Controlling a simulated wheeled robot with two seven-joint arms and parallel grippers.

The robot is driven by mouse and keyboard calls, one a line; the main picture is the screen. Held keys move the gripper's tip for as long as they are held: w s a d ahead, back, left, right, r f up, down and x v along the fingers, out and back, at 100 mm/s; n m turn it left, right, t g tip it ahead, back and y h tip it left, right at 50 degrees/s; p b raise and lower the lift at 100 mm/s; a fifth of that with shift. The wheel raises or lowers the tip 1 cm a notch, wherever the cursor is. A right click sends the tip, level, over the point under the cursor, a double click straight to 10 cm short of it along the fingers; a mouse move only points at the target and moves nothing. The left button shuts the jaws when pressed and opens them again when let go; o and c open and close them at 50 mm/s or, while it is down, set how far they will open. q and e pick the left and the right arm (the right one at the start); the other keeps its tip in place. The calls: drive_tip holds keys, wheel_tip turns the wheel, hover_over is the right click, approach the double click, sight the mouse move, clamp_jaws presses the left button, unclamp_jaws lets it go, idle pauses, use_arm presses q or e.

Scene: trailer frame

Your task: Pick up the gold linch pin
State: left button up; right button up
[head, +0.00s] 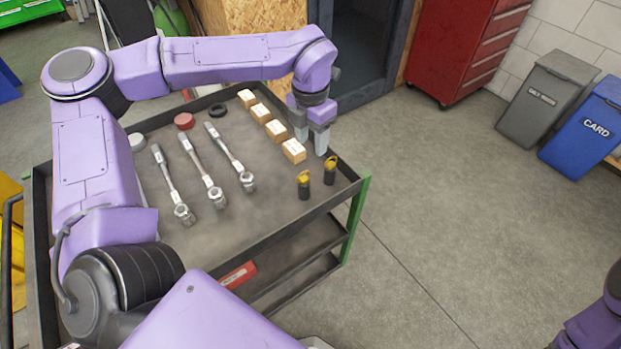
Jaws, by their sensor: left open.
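Two small black upright pieces with gold tops stand near the right front corner of the cart's top; one gold top (304,176) is nearer and to the left, the other gold top (331,161) is slightly behind it to the right. They look like gold linch pins in black holders, but they are too small to tell for sure. My left gripper (313,141) points down with its fingers apart, just behind and above the farther gold top. I see nothing held between its fingers. My right gripper is out of view.
The cart top (262,215) also holds a row of small wooden boxes (276,131), three ratchet wrenches (203,172), a red round piece (184,121) and a black ring (217,110). The cart has a raised rim. Grey floor (450,190) is clear to the right.

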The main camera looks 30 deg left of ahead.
sight(304, 183)
use_arm(q)
drive_tip(key=f, duration=0.3)
drive_tip(key=f+p, duration=0.1)
drive_tip(key=f, duration=0.3)
drive_tip(key=f+p, duration=0.1)
drive_tip(key=f, duration=0.2)
drive_tip(key=shift+s+a+f, duration=0.3)
drive_tip(key=shift+f, duration=0.05)
clamp_jaws()
